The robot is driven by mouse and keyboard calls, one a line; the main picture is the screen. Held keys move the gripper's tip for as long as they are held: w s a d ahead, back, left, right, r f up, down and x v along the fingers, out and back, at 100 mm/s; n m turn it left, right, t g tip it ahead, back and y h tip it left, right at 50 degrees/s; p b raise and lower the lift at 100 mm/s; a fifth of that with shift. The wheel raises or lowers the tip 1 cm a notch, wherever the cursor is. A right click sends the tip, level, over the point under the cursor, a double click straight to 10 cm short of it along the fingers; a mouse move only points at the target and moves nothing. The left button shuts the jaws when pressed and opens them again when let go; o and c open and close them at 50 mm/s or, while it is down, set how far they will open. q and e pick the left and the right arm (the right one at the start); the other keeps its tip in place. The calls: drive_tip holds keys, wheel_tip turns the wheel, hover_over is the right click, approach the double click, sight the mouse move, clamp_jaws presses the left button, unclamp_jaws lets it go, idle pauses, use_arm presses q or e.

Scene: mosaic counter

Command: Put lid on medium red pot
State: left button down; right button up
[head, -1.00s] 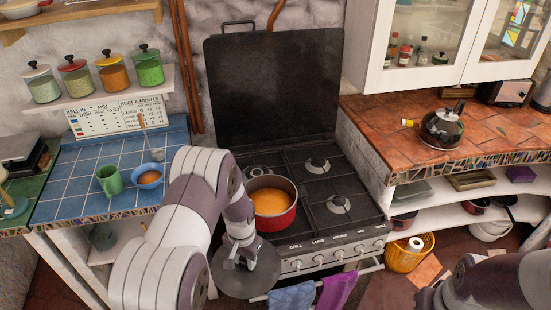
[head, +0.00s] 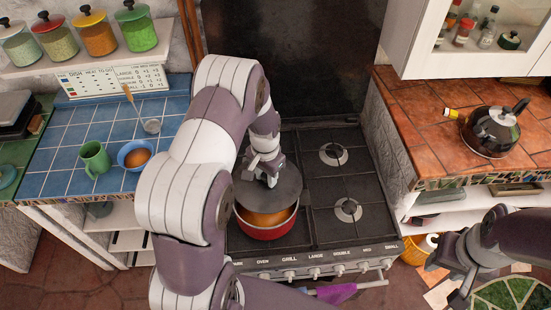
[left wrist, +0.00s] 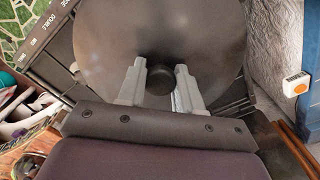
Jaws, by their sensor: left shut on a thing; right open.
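The red pot (head: 266,231) stands on the front left part of the stove, with orange-brown contents showing at its front. My left gripper (head: 266,178) is shut on the knob of a dark grey round lid (head: 285,190). The lid is over the back part of the pot, leaving the front of the opening uncovered; I cannot tell if it touches the rim. In the left wrist view the lid (left wrist: 150,30) fills the upper middle and hides the pot, with the gripper fingers (left wrist: 160,85) on either side of its knob. My right gripper (head: 462,285) is open and empty at the lower right.
The stove (head: 325,240) has free burners to the right of the pot. A green mug (head: 96,160) and blue bowl (head: 134,155) stand on the blue tiled counter at left. A kettle (head: 490,132) stands on the right counter.

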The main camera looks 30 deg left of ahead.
sight(264, 186)
use_arm(q)
drive_tip(key=s+b, duration=0.1)
drive_tip(key=s+f+b, duration=0.1)
drive_tip(key=shift+s+d+f, duration=0.1)
drive_tip(key=shift+s+f, duration=0.1)
drive_tip(key=shift+s, duration=0.15)
drive_tip(key=f, duration=0.1)
drive_tip(key=w+f+b, duration=0.1)
drive_tip(key=f+b, duration=0.1)
drive_tip(key=shift+w+f, duration=0.35)
drive_tip(key=shift+f, duration=0.05)
drive_tip(key=shift+s+r, duration=0.25)
drive_tip(key=shift+s, duration=0.25)
drive_tip(key=shift+w+f, duration=0.25)
drive_tip(key=shift+w, duration=0.15)
use_arm(e)
drive_tip(key=f, duration=0.1)
drive_tip(key=s+f, duration=0.2)
drive_tip(key=f, duration=0.1)
use_arm(q)
drive_tip(key=shift+s+r, duration=0.15)
drive_tip(key=shift+s, duration=0.05)
use_arm(e)
drive_tip(key=shift+s, duration=0.1)
drive_tip(key=shift+r, duration=0.2)
use_arm(q)
drive_tip(key=shift+s, duration=0.1)
use_arm(e)
drive_tip(key=shift+f, duration=0.15)
